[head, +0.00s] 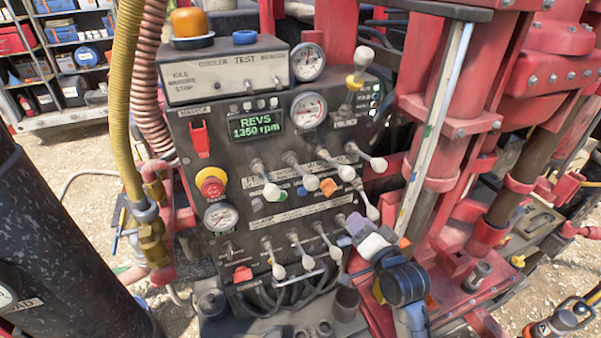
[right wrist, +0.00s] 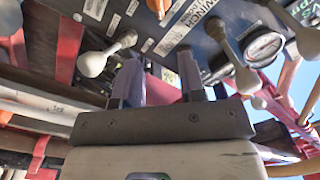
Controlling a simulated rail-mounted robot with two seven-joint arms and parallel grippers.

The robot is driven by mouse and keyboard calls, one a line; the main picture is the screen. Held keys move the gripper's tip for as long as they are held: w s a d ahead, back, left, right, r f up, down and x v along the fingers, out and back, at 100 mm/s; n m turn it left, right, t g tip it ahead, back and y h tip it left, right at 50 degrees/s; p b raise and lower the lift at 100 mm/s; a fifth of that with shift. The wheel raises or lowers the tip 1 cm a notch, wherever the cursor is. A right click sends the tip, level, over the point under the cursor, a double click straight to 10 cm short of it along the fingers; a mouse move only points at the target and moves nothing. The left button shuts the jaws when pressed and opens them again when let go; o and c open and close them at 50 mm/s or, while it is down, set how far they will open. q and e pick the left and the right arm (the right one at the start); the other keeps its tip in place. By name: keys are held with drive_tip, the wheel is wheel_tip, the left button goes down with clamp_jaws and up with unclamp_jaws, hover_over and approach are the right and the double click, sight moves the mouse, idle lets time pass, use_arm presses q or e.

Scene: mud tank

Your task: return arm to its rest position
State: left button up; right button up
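My right gripper (head: 357,226) is in front of the lower right part of a dark control panel (head: 228,165) in the head view. In the right wrist view the two grey fingers of this gripper (right wrist: 159,72) stand apart with nothing held between them. One white-knobbed lever (right wrist: 92,64) is left of the fingers there, and another lever (right wrist: 246,80) is right of them; neither is between the fingers. Whether a finger touches a lever or the panel I cannot tell. My left gripper is not in view.
The panel carries several white-knobbed levers (head: 271,190), a red stop button (head: 212,186) and a display (head: 256,124) reading 1350 rpm. Red machinery (head: 480,100) stands close on the right. Hoses (head: 126,100) and a black cylinder (head: 60,250) are on the left.

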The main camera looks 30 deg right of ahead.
drive_tip(key=s+a+f+n+g+y+p, duration=0.1)
drive_tip(key=s+a+f+n+g, duration=0.3)
drive_tip(key=s, duration=0.5)
drive_tip(key=s+a+f+n+g+y+p, duration=0.1)
drive_tip(key=s+a+f+n+g, duration=0.3)
drive_tip(key=s+a+f, duration=0.3)
drive_tip(key=s+a+f+n+g+y+p, duration=0.1)
drive_tip(key=s+a+f+n+g, duration=0.3)
drive_tip(key=s+f, duration=0.5)
drive_tip(key=s+a+g, duration=0.1)
drive_tip(key=s+g, duration=0.1)
drive_tip(key=s, duration=0.2)
drive_tip(key=shift+a+f+n, duration=0.25)
drive_tip(key=shift+n, duration=0.15)
idle(3.2)
